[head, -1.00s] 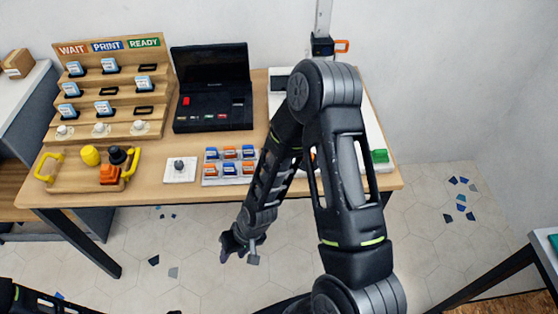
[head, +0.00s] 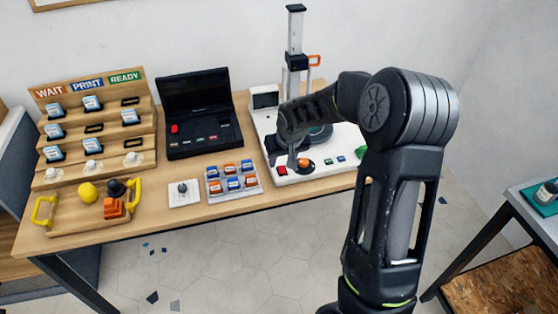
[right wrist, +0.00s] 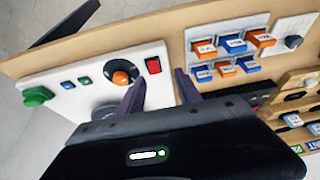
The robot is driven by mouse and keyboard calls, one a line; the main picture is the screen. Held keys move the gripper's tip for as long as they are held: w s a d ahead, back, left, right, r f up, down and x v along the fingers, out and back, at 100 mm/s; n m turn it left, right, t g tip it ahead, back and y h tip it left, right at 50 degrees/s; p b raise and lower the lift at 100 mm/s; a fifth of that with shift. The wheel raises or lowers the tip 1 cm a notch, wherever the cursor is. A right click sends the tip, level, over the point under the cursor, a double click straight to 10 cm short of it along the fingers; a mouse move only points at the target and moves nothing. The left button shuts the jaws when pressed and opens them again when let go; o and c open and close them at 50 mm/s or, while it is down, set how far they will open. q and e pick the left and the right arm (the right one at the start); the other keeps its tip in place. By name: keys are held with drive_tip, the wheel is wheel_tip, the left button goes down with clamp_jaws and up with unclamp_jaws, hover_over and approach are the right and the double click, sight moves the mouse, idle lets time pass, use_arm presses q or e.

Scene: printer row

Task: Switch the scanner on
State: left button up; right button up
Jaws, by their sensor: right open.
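The scanner (head: 335,150) is a white base with an upright column at the back right of the table. Its front edge carries a red rocker switch (head: 281,170), an orange knob (head: 303,163) and small coloured buttons. My right gripper (head: 281,159) is open and empty over the scanner's front left corner, close to the red switch. In the right wrist view, the red switch (right wrist: 153,66) shows between and beyond the open fingers (right wrist: 161,88), with the orange knob (right wrist: 121,78) beside one finger. I cannot tell whether a finger touches anything. My left gripper is not in view.
A tray of orange and blue cartridges (head: 258,190) stands left of the scanner, beside a small plate with a grey knob (head: 182,189). A black open-lidded device (head: 200,140) and a stepped rack (head: 90,75) stand further left. A side table (head: 540,225) is at right.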

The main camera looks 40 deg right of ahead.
sight(281, 166)
drive_tip(key=shift+w+d+r, duration=0.15)
drive_tip(key=shift+d+r, duration=0.55)
drive_tip(key=shift+p+x, duration=0.55)
drive_tip(key=shift+x, duration=3.4)
clamp_jaws()
